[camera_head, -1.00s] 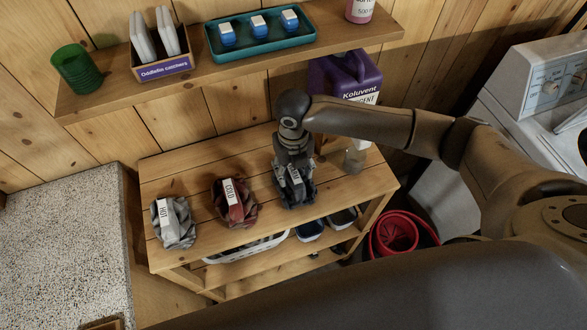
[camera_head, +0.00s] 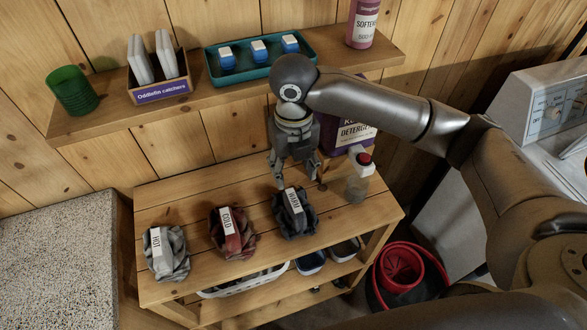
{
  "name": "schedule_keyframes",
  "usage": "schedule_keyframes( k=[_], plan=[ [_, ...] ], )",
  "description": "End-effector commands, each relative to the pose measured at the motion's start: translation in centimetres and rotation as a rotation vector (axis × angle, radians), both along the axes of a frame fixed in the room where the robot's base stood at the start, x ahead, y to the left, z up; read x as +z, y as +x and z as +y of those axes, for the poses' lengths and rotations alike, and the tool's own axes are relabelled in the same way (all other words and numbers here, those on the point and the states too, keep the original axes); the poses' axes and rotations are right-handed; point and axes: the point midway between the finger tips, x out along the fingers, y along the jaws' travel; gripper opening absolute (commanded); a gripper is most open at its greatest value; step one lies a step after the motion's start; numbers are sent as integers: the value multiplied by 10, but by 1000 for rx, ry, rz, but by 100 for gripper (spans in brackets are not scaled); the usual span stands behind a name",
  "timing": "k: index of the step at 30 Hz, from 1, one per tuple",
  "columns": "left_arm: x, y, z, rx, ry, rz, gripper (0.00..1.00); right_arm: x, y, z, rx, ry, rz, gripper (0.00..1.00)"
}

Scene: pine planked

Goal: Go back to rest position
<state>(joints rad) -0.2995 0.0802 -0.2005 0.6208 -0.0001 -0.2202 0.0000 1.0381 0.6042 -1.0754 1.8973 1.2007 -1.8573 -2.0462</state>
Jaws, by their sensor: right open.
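My right gripper (camera_head: 296,180) comes in from the right and hangs over the wooden table (camera_head: 180,200). Its fingers point down, apart and empty, just behind and above the dark cloth bundle (camera_head: 294,218) with the label "WARM". To the left on the table sit a red-brown bundle (camera_head: 232,242) labelled "COLD" and a grey bundle (camera_head: 167,258) labelled "HOT". My left gripper is out of view.
A clear bottle with a red cap (camera_head: 357,182) stands right of my right gripper, and a purple detergent jug (camera_head: 350,135) is behind my arm. The wall shelf (camera_head: 110,120) holds a teal tray (camera_head: 214,70), a green cup (camera_head: 72,92) and a box of catchers (camera_head: 160,90). A red bucket (camera_head: 405,270) stands lower right.

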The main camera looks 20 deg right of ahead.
Motion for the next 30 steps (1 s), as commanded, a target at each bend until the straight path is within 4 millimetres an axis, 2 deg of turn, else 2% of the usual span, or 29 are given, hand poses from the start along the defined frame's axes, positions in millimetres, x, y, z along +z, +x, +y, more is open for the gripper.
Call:
schedule_keyframes(
  k=[9,14,22,26,30],
  plan=[
    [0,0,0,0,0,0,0,-2,-1,2,-8,4,0,51],
    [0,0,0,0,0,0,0,-20,-13,21,-114,57,-7,51],
    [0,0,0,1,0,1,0,-58,-47,69,-608,263,-3,51],
    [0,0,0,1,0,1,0,-70,-62,80,-904,357,26,51],
    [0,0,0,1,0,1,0,-82,-77,80,-1254,438,72,51]
  ],
)
